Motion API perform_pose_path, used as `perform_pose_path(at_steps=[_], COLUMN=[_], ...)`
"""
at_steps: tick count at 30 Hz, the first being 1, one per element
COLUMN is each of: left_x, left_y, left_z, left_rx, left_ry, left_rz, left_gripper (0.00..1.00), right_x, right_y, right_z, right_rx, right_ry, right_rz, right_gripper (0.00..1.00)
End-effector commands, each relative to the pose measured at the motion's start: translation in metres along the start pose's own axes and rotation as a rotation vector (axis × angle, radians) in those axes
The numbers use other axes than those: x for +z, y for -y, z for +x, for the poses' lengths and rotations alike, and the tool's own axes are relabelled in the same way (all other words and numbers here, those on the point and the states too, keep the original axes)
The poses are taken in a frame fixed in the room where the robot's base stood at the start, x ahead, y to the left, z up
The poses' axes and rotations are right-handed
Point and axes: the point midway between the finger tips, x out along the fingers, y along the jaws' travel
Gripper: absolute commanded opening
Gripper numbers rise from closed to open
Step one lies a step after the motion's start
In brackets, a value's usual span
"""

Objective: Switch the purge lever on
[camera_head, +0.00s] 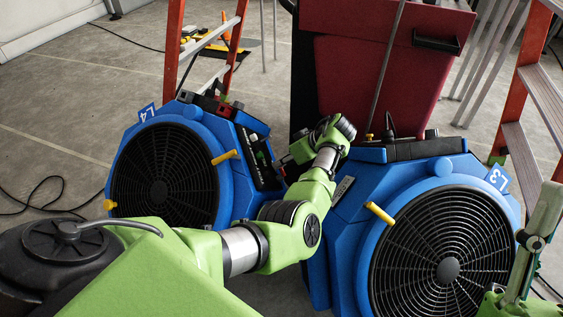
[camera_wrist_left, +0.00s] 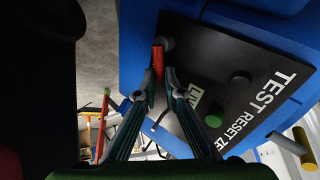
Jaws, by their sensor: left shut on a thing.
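A small red lever (camera_wrist_left: 157,62) stands out at the edge of a dark control panel (camera_wrist_left: 225,60) in the left wrist view; its purge label is not readable. My left gripper (camera_wrist_left: 160,80) has its two fingertips on either side of the lever and is shut on it. In the head view my left arm reaches between two blue fan units, and the gripper (camera_head: 284,160) is at the side panel (camera_head: 262,150) of the unit marked L4 (camera_head: 127,150). My wrist partly hides the lever there.
A second blue fan unit marked L3 (camera_head: 345,235) stands close on the right of my arm. Yellow handles (camera_head: 224,157) stick out from the units. A red case (camera_head: 360,70) and orange ladders (camera_head: 172,45) stand behind. The panel carries a green button (camera_wrist_left: 213,120) and dark knobs.

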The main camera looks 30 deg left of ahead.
Motion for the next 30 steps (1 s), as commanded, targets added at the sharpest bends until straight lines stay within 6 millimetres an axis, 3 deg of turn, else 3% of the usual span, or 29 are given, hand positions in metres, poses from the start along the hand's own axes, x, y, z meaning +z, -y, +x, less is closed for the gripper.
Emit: perform_pose_path(at_steps=[2, 3, 16, 30], left_x=[0.0, 0.0, 0.0, 0.0], left_y=[-0.001, -0.001, -0.001, -0.001], left_z=[0.0, 0.0, -0.007, -0.098], left_rx=[0.002, 0.002, 0.002, 0.005], left_ry=[0.0, 0.0, -0.001, -0.001], left_rz=[-0.001, -0.001, -0.001, -0.001], left_gripper=[0.0, 0.16, 0.16, 0.16], right_x=[0.0, 0.0, -0.001, -0.001], right_y=[0.0, 0.0, 0.0, 0.0], right_z=[0.0, 0.0, 0.0, 0.0], right_rx=[0.0, 0.0, -0.001, 0.0], right_ry=[-0.001, -0.001, -0.003, -0.003], right_rz=[0.0, 0.0, 0.0, 0.0], right_gripper=[0.4, 0.4, 0.4, 0.4])
